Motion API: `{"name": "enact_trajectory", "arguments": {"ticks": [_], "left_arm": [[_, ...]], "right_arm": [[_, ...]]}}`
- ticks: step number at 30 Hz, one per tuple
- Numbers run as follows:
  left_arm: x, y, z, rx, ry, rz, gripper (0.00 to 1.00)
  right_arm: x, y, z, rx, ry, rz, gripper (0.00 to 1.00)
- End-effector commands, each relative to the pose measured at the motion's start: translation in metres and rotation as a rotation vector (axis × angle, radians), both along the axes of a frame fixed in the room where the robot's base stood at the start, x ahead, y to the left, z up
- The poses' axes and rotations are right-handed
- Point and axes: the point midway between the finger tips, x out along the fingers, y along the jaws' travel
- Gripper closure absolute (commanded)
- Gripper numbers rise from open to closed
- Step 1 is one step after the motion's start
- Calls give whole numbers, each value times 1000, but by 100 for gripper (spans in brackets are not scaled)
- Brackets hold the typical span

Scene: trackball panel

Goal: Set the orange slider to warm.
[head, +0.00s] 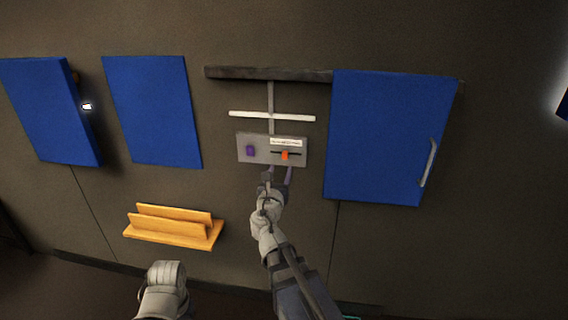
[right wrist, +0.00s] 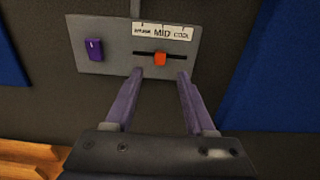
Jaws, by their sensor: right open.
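The orange slider (head: 285,155) sits in a dark horizontal slot on the grey panel on the wall. In the right wrist view the orange slider (right wrist: 160,59) is under MID on the white label strip (right wrist: 162,32), whose left word is blurred and whose right word reads COOL. My right gripper (head: 280,172) is open and empty just below the slider. In the right wrist view its purple fingertips (right wrist: 160,75) lie to either side of the slider and a little below it; I cannot tell whether they touch the panel.
A purple switch (right wrist: 94,48) is on the left of the grey panel (right wrist: 115,61). A white bar (head: 272,116) crosses above it. A blue cabinet door (head: 385,135) with a handle stands close on the right. A yellow rack (head: 172,236) is low on the left.

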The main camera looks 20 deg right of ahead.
Motion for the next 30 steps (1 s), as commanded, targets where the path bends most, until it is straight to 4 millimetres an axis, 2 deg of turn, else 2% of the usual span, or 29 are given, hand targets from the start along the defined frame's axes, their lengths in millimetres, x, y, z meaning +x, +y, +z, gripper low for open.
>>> {"name": "enact_trajectory", "arguments": {"ticks": [8, 19, 29, 30], "left_arm": [[0, 0, 1, 0, 0, 0, 55], [0, 0, 0, 0, 0, 0, 55], [0, 0, 0, 0, 0, 0, 55], [0, 0, 0, 0, 0, 0, 55]], "right_arm": [[15, -9, 0, 5, -2, -2, 45], [60, -39, 0, 7, -2, -3, 45], [64, -44, 0, 7, -2, -2, 45], [64, -44, 0, 7, -2, -2, 47]]}}
